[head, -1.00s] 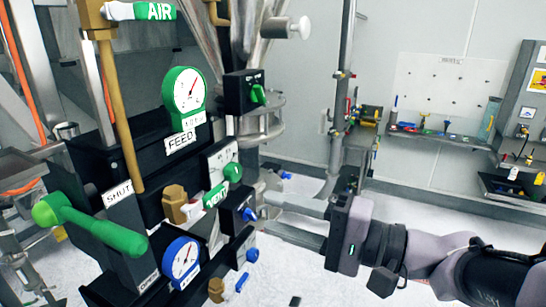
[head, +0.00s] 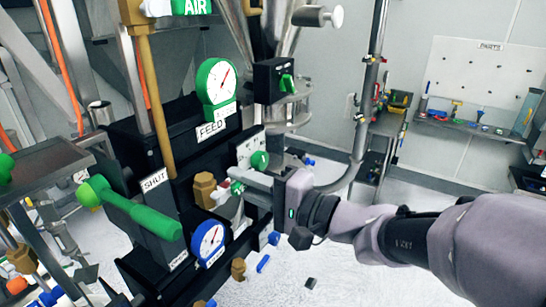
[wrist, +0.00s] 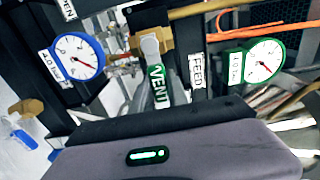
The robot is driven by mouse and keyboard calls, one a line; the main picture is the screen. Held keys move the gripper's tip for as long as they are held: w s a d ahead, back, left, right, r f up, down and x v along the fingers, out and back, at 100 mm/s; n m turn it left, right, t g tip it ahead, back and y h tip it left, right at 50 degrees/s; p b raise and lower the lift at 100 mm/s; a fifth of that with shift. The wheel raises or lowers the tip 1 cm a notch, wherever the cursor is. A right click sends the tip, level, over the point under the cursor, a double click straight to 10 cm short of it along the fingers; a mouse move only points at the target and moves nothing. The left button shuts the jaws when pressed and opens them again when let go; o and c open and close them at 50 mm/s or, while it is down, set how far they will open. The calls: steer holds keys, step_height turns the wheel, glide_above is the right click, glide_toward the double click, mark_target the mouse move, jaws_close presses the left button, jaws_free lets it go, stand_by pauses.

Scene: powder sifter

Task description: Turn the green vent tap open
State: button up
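The green vent tap (head: 236,187) sits on the black panel by a brass fitting (head: 204,190); my gripper partly hides it in the head view. In the wrist view its green handle (wrist: 158,86) reads VENT, with a grey part above it at the brass body (wrist: 152,20). My gripper (head: 243,184) comes in from the right, with its fingertips at the tap. Its two fingers look apart, one above the other. I cannot tell whether they touch the handle.
A large green lever (head: 130,208) sticks out at the left of the panel. A green FEED gauge (head: 217,82) is above the tap and a blue gauge (head: 208,244) below. A green knob (head: 260,160) sits close above my fingers.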

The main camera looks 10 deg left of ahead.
jaws_close()
stand_by(1.0)
